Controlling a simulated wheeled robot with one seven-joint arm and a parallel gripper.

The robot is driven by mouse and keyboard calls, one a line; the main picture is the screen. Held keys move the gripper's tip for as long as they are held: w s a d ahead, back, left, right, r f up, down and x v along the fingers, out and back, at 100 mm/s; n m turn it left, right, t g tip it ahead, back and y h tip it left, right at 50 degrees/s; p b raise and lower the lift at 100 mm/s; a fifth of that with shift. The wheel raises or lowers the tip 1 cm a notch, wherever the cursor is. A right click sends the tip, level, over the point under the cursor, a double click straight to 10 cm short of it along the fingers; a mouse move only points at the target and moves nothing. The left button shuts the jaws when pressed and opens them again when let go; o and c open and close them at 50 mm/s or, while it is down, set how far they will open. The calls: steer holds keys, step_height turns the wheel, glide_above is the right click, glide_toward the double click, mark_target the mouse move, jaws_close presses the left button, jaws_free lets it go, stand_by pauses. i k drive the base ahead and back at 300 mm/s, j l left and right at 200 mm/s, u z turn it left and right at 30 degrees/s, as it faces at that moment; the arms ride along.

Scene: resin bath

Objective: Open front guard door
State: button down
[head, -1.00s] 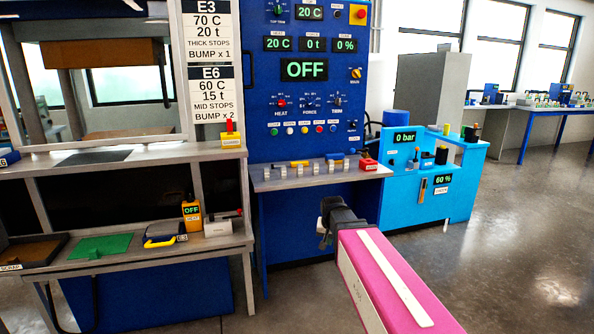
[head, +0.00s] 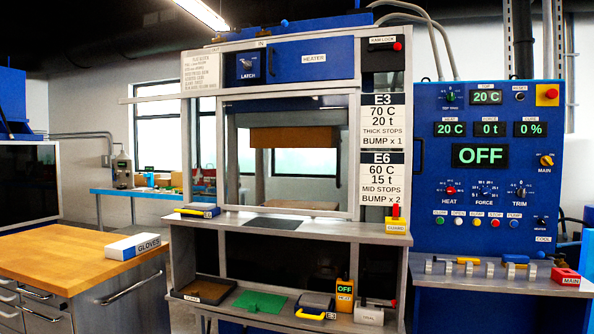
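The press stands in the middle of the head view. Its front guard door (head: 285,212) is a grey-framed clear panel across the press opening and looks closed. Behind it show a brown upper block (head: 293,138) and a lower plate (head: 300,205). A yellow block with a red lever, labelled GUARD (head: 397,226), sits on the ledge right of the door. A blue LATCH panel with a knob (head: 247,65) is above the door. My gripper is not in view.
The blue control panel (head: 487,190) at right reads OFF. A wood-topped cabinet (head: 70,262) with a gloves box (head: 134,246) stands at left.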

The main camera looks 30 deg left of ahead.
mark_target(350, 91)
steer(key=u, duration=1.7)
